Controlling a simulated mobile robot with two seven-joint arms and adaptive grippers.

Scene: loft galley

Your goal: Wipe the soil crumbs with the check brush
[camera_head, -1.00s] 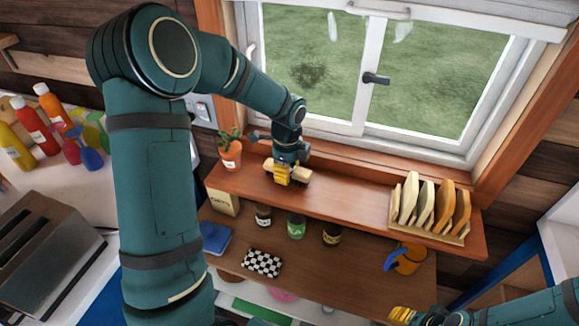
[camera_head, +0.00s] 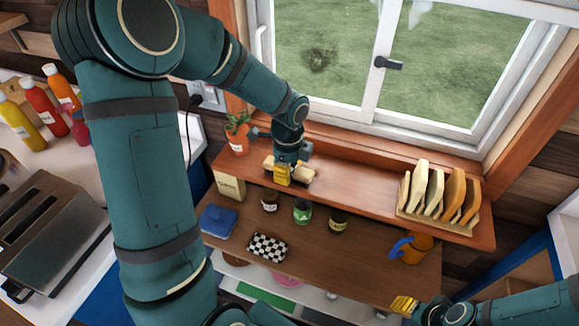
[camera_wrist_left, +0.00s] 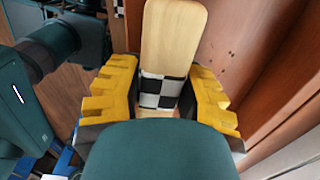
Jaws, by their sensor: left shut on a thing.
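My left gripper (camera_head: 283,175) is over the upper wooden shelf, to the right of the potted plant. Its yellow fingers are shut on the check brush (camera_head: 303,177), whose pale wooden ends stick out on both sides. In the left wrist view the brush (camera_wrist_left: 172,40) shows a long wooden piece and a black-and-white check band between the fingers. A few small dark specks (camera_wrist_left: 229,59) lie on the wood beside it; I cannot tell whether they are soil crumbs. My right gripper (camera_head: 404,304) is at the lower right, its yellow fingers too small to read.
The potted plant (camera_head: 238,138) stands at the shelf's left end and a wooden rack (camera_head: 438,214) at its right. Several jars, a blue box (camera_head: 218,220), a checked item (camera_head: 267,247) and an orange watering can (camera_head: 415,248) are on the level below. The upper shelf's middle is clear.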

